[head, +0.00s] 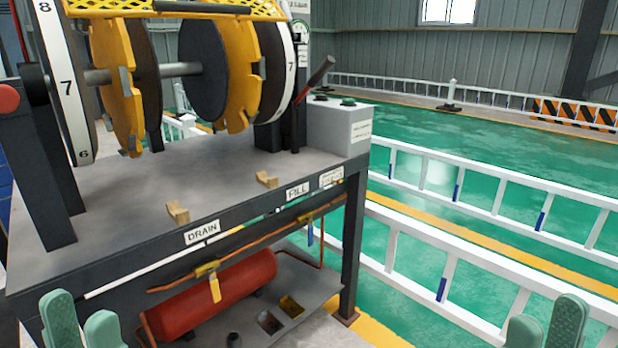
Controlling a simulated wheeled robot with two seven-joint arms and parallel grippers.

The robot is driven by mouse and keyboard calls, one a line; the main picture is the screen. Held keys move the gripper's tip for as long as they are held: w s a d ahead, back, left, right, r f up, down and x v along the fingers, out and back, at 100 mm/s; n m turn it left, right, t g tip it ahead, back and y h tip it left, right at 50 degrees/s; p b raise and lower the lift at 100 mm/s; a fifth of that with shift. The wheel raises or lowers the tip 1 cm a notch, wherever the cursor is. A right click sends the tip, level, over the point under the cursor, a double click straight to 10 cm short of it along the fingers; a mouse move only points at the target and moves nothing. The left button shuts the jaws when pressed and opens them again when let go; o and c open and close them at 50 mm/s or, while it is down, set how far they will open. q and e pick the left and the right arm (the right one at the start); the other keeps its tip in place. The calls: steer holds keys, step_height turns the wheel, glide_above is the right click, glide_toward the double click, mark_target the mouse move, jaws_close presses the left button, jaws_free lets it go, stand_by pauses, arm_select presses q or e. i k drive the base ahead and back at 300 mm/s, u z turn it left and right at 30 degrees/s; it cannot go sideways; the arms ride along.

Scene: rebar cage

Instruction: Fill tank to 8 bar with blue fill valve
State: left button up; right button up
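The red tank (218,293) lies on the lower shelf under the grey bench. A small blue handle (310,235), which looks like the fill valve, hangs down from the copper pipe below the FILL label (298,190). A yellow valve handle (215,288) hangs down below the DRAIN label (202,231). No pressure reading is legible. My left gripper (81,322) is at the bottom left, open and empty, in front of the bench. My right gripper (546,325) is at the bottom right, open and empty, well right of the blue handle.
The bench (120,200) carries yellow notched discs (240,65) on a shaft, numbered wheels and a grey control box (340,125). A bench leg (352,245) stands right of the blue handle. White railings (480,270) run along the right over green floor.

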mark_target(310, 229)
steer(key=k, duration=0.55)
steer(key=z, duration=0.75)
steer(key=i, duration=1.05)
steer(key=u, duration=0.4)
steer(key=i, duration=0.9)
steer(key=u, duration=0.85)
